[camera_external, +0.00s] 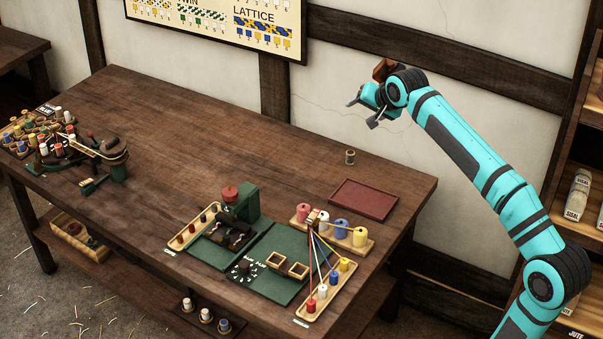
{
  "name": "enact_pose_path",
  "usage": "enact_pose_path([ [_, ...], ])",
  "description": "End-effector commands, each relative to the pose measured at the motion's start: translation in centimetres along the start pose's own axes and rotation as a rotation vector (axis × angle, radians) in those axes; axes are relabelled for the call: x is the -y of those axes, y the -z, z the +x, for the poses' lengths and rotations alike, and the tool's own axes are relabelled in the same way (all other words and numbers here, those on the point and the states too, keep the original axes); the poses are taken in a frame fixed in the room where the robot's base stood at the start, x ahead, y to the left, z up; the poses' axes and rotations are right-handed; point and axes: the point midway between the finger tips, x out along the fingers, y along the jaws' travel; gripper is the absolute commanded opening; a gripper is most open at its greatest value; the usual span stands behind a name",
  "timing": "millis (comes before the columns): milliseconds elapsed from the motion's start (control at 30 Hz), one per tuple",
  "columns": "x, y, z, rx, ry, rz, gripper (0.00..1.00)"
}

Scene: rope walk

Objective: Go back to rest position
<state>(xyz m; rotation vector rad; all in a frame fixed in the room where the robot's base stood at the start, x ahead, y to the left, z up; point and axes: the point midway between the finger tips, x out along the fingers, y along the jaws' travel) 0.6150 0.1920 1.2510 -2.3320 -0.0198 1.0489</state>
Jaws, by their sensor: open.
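My gripper (362,110) is in the upper right of the external view. It is raised above the far right part of the wooden table (200,130), in front of the pale wall. Its two fingers are spread apart and nothing shows between them. My arm reaches up from the lower right corner and bends left to the gripper. The gripper is clear of the table and of the things on it.
Below the gripper stand a small cup (350,157) and a red tray (363,199). A green rope-making board (280,247) with spools and coloured strands sits at the table's front right. Bobbins (50,135) crowd the left end. Shelves (583,150) stand at right.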

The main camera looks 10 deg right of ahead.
Motion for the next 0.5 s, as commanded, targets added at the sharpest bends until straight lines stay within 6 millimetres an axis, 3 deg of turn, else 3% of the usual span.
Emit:
enact_pose_path([
  [267, -7.4, -1.3, -4.5, -0.177, 0.056, -0.135, 0.66],
  [500, -13.5, -3.7, -7.6, -0.342, 0.073, -0.262, 0.66],
])
